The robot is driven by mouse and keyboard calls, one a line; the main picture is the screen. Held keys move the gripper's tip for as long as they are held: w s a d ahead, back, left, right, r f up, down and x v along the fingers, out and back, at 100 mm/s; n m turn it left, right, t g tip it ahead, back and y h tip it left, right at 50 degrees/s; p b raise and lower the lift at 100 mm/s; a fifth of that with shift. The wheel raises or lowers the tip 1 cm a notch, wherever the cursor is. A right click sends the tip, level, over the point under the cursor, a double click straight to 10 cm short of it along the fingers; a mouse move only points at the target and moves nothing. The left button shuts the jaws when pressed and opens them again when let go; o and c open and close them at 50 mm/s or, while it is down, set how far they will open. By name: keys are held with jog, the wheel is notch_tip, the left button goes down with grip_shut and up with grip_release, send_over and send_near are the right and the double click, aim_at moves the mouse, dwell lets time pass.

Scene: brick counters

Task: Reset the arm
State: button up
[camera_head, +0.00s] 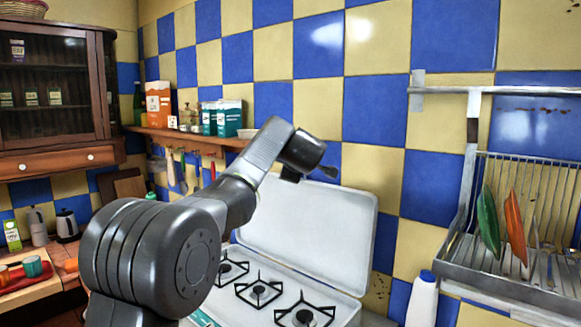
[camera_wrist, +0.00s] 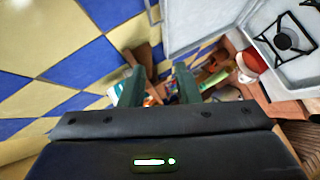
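My arm is raised and bent in front of the stove in the head view. The gripper end of my arm (camera_head: 310,163) is above the stove's white lid, with its small dark tips at the right. In the wrist view my gripper (camera_wrist: 158,80) has its two dark green fingers apart, with a clear gap between them. Nothing is held between the fingers. The view past them is tilted and shows the tiled wall, shelf items and part of the stove.
A white gas stove (camera_head: 258,292) with its lid (camera_head: 310,225) raised stands below my arm. A dish rack (camera_head: 520,265) with plates hangs at the right, above a white bottle (camera_head: 422,302). A shelf (camera_head: 195,138) with boxes and a dark cabinet (camera_head: 50,90) are at the left.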

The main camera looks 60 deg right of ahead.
jog(key=shift+w, duration=0.1)
dwell(0.4)
jog(key=p+x, duration=0.6)
jog(key=x, duration=0.7)
jog(key=shift+d+f, duration=0.3)
jog(key=shift+d, duration=0.05)
